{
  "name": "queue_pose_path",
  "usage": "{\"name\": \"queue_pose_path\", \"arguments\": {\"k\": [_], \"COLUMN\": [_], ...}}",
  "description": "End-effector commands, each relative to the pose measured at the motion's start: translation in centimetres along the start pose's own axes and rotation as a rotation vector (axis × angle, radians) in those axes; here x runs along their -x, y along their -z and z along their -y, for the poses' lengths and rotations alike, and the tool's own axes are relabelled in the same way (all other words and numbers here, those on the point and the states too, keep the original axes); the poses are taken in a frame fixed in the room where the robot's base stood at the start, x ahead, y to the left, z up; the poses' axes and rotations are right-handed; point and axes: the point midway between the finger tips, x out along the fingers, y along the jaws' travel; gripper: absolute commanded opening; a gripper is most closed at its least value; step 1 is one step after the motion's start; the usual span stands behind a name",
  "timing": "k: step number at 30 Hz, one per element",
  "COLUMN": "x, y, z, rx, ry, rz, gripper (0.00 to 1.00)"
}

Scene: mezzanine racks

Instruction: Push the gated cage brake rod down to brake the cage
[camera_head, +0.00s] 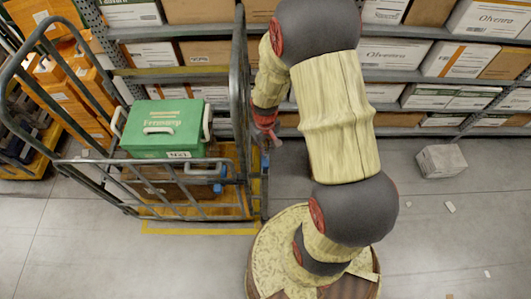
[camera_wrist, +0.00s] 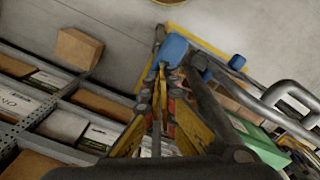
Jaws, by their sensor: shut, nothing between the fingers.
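The wheeled metal cage (camera_head: 247,100) stands left of my arm, with tubular sides and a front rail. A blue-tipped part (camera_wrist: 172,48), probably the brake rod's end, lies right at my fingertips in the wrist view. I cannot tell whether they touch. My gripper (camera_wrist: 160,80) is shut and empty. In the head view my gripper (camera_head: 272,138) is low beside the cage's right side post, partly hidden by my arm. The rod cannot be made out clearly in the head view.
A green case (camera_head: 165,125) sits in the cage. Racks of cartons (camera_head: 385,55) run along the back. Orange crates (camera_head: 70,90) stand at left. Yellow floor marking (camera_head: 200,229) edges the cage. The right floor is mostly clear.

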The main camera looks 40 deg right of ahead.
Motion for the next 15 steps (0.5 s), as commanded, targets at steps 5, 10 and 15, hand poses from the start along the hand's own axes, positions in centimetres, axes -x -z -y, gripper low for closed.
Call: {"name": "queue_pose_path", "arguments": {"k": [5, 10, 15], "x": [-1.0, -1.8, -2.6], "y": [0.0, 0.0, 0.0], "z": [0.0, 0.0, 0.0], "rx": [0.0, 0.0, 0.0], "ry": [0.0, 0.0, 0.0], "rz": [0.001, 0.0, 0.0], "gripper": [0.0, 0.0, 0.0]}}
